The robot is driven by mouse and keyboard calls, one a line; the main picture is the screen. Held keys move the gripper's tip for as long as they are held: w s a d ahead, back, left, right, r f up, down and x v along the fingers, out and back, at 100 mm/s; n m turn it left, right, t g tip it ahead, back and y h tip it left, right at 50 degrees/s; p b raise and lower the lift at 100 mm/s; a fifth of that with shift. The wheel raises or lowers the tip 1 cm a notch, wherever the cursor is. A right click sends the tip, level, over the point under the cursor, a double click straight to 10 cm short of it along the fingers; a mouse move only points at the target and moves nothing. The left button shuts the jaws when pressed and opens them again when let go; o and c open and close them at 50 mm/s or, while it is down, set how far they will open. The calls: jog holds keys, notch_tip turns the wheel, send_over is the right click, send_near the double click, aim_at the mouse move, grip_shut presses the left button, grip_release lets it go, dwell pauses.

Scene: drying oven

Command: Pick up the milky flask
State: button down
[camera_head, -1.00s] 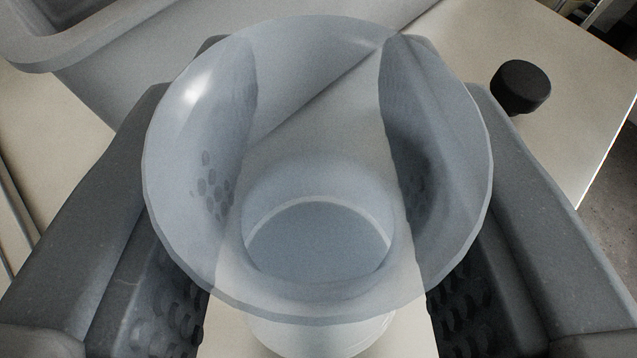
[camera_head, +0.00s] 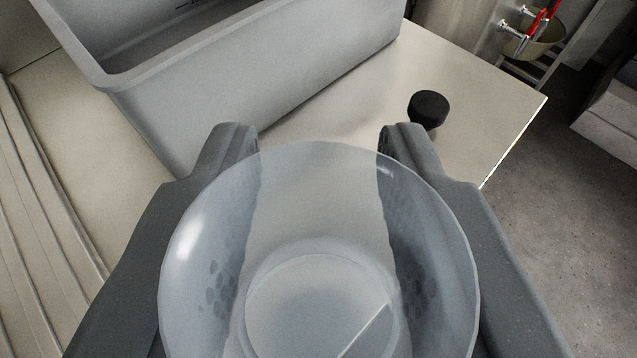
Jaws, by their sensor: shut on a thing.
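The milky flask (camera_head: 318,215) is a translucent, round, pale vessel at the bottom middle of the view. Its round bowl shape shows close to the camera, and its lower part is cut off by the picture's edge. My gripper (camera_head: 320,140) has one dark grey finger on each side of the flask. It is shut on the flask, with the finger pads seen through the translucent wall.
A grey open bin (camera_head: 270,75) stands on the pale table (camera_head: 455,125) ahead to the left. A small black cap-like cylinder (camera_head: 428,108) stands right of it, near the table's right edge. Beyond that edge is grey floor (camera_head: 560,190). Ridged strips (camera_head: 30,220) lie at left.

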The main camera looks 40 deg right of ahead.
jog(key=s+a+b, duration=0.2)
jog(key=s+b, duration=0.5)
jog(key=s, duration=0.1)
jog(key=shift+r, duration=0.4)
